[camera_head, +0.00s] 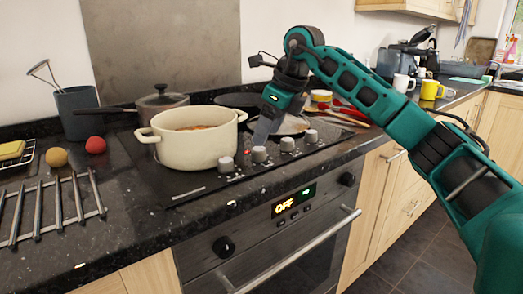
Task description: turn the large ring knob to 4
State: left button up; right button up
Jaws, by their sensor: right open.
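A row of several grey knobs stands along the front right of the black hob: one at the left end (226,164), a second (259,154), a third (287,144) and one at the right end (311,136). I cannot tell which one is the large ring knob, and their markings are too small to read. A small red light glows near the left-end knob. My right gripper (262,134) points down just above and behind the second knob; its jaws are open and nothing shows between them. Whether it touches the knob is unclear. My left gripper is out of view.
A cream pot (194,150) with orange contents stands left of the gripper. A lidded dark saucepan (161,102) is behind it. A pan with utensils lies right of the gripper. The oven front (290,230) has a display reading OFF.

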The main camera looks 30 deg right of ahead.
aim_at(259, 149)
jog(key=x, duration=0.5)
jog(key=shift+b, duration=0.4)
